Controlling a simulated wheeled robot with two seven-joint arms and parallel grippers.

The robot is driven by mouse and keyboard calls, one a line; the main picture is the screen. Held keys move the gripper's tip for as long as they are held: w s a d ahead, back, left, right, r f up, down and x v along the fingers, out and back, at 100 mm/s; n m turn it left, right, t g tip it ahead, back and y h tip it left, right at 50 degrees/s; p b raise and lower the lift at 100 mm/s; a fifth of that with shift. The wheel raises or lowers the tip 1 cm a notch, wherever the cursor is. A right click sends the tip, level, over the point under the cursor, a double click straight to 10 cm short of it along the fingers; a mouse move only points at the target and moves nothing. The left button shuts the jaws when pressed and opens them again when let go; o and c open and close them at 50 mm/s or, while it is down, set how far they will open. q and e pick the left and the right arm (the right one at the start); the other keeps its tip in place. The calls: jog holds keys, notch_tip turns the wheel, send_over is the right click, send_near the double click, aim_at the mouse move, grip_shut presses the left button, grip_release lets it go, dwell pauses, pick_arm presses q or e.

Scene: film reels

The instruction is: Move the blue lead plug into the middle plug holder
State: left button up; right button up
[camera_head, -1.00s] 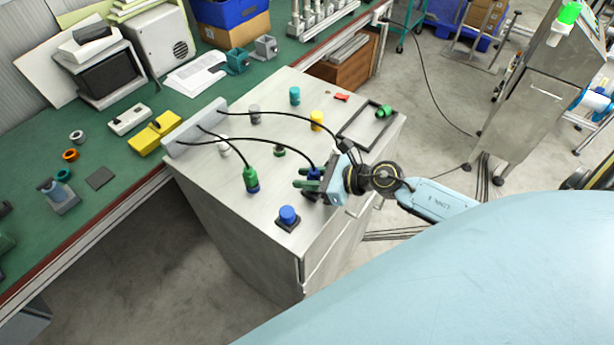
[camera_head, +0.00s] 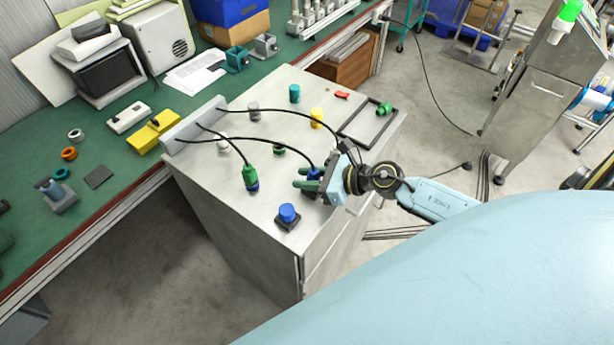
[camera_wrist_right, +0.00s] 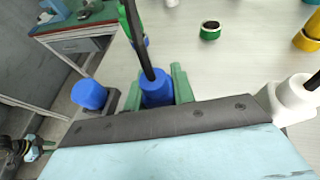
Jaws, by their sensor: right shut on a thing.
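The blue lead plug (camera_head: 313,173) has a black lead out of its top; it also shows in the right wrist view (camera_wrist_right: 156,88). My right gripper (camera_head: 309,182) has green fingers, which are shut on this plug from both sides. The plug looks upright, low over the cabinet top; its lower end is hidden by my gripper, so I cannot tell whether it touches a holder. A green-and-black ring holder (camera_head: 279,150) stands among the plugs, its dark opening empty in the right wrist view (camera_wrist_right: 210,30). A green lead plug (camera_head: 250,177) sits on a blue base.
A blue cap on a dark square base (camera_head: 288,221) stands near the front edge. A white plug (camera_wrist_right: 297,90) with a lead is close to my gripper. A grey lead block (camera_head: 194,127), a yellow cylinder (camera_head: 316,117) and a black frame (camera_head: 352,139) are around the cabinet top.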

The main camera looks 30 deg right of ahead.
jog(key=shift+f, duration=0.15)
jog(key=o, duration=0.7)
jog(key=shift+v, duration=1.35)
jog(key=v, duration=0.8)
jog(key=shift+b, duration=0.3)
jog(key=shift+s+d, duration=0.1)
jog(key=shift+d, duration=0.05)
